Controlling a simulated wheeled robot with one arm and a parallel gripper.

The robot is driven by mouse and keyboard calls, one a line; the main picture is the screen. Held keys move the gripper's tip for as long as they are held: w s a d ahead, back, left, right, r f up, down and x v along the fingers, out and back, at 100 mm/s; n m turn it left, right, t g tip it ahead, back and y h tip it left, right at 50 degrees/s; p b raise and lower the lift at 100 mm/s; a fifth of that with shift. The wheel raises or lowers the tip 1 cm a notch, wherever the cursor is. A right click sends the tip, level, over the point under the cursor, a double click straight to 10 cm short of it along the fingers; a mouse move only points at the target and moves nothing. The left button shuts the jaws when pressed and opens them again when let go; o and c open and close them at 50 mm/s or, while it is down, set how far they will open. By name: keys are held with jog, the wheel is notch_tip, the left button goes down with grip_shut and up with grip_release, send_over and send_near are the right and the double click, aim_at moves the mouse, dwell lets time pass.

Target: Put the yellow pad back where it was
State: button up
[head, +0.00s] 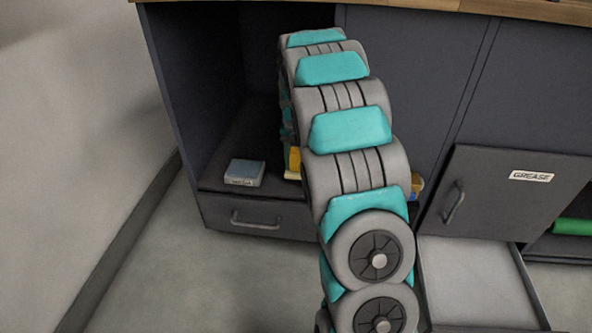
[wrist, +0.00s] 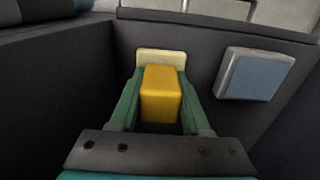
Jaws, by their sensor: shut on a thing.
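The yellow pad (wrist: 161,95) is a yellow block with a pale cream part at its far end. My gripper (wrist: 160,85) is shut on it, with a green finger on each side. The pad is inside the open left compartment (head: 215,125) of the dark bench, over the floor; I cannot tell if it touches it. In the head view, a yellow piece (head: 294,160) with a pale lower edge shows beside my arm. My arm hides the gripper there.
A blue-grey box (head: 244,172) lies on the compartment floor; in the wrist view it is right of the pad (wrist: 255,75). A shut drawer (head: 255,217) is below. At right are a door labelled GREASE (head: 515,195), an open drawer (head: 475,280) and a green thing (head: 573,227).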

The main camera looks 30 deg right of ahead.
aim_at(296, 169)
jog(key=shift+w+d, duration=0.15)
jog(key=shift+w, duration=0.2)
notch_tip(296, 169, down, 4)
jog(key=shift+r+b, duration=0.15)
jog(key=shift+b, duration=0.25)
jog(key=o, duration=1.2)
jog(key=shift+r, duration=0.1)
